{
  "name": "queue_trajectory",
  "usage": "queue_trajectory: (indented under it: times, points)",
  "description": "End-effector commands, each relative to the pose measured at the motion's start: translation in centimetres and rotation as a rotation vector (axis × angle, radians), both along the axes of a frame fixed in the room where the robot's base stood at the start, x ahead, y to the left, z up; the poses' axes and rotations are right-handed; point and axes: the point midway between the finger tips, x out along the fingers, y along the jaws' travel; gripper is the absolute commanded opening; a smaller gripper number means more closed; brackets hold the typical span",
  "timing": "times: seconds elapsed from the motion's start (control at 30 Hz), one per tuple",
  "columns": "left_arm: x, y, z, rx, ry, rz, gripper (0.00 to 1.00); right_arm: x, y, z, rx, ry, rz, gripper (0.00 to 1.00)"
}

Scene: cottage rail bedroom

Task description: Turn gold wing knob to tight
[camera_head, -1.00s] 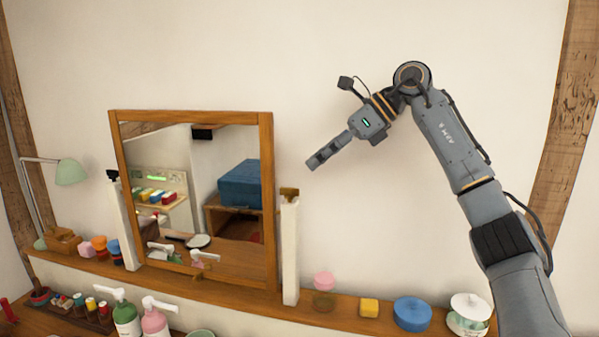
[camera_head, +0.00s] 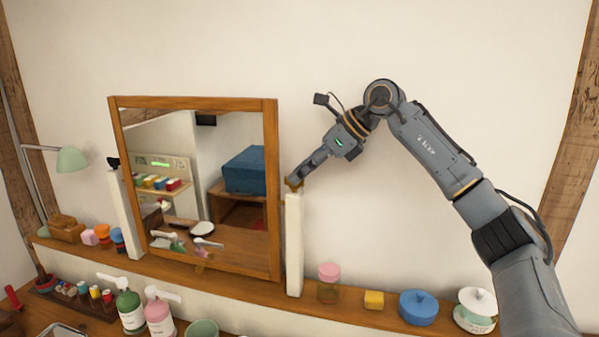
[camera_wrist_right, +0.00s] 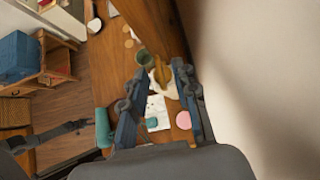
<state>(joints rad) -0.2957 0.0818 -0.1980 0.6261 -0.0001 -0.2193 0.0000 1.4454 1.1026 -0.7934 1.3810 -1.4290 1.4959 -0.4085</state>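The mirror (camera_head: 195,102) has a wooden frame and stands between two white posts. The gold wing knob (camera_head: 293,184) is at the top of the right post (camera_head: 294,245), partly hidden by my right gripper (camera_head: 296,181). In the right wrist view the gold knob (camera_wrist_right: 161,73) lies between the two fingertips of the right gripper (camera_wrist_right: 161,70). The fingers are apart, with small gaps showing beside the knob. A dark grey shape at the left of that view looks like part of my left arm, too small to read its fingers. A black knob (camera_head: 113,163) tops the left post.
The shelf below holds a pink-lidded jar (camera_head: 329,283), a yellow block (camera_head: 374,300), a blue round box (camera_head: 418,308) and a white lidded pot (camera_head: 475,310). Pump bottles stand in front of the mirror. The wall right of the right post is clear.

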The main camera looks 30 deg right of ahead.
Motion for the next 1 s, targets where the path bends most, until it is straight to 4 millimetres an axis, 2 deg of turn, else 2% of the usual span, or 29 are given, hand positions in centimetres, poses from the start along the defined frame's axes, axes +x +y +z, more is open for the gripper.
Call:
queue_trajectory:
  times: [0.13, 0.43, 0.57, 0.6, 1.0]
  points:
    - [-0.02, -0.03, 0.16, 0.0, 0.0, -0.001, 0.43, 0.53, 0.46, -0.76, -0.001, 0.001, 0.0, 0.29]
    - [-0.57, -0.1, 0.08, -0.001, 0.009, -0.002, 0.43, 0.64, 0.55, -0.9, -0.001, 0.001, 0.0, 0.29]
    - [-0.7, -0.19, 0.07, -0.001, 0.012, -0.002, 0.43, 0.63, 0.54, -0.88, -0.001, 0.001, 0.0, 0.03]
    - [-0.72, -0.2, 0.07, -0.001, 0.012, -0.002, 0.43, 0.63, 0.54, -0.88, -0.001, 0.001, 0.0, 0.0]
    - [-0.77, -0.21, -0.03, -0.002, 0.013, -0.002, 0.43, 0.56, 0.59, -0.95, -0.003, 0.001, -0.031, 0.0]
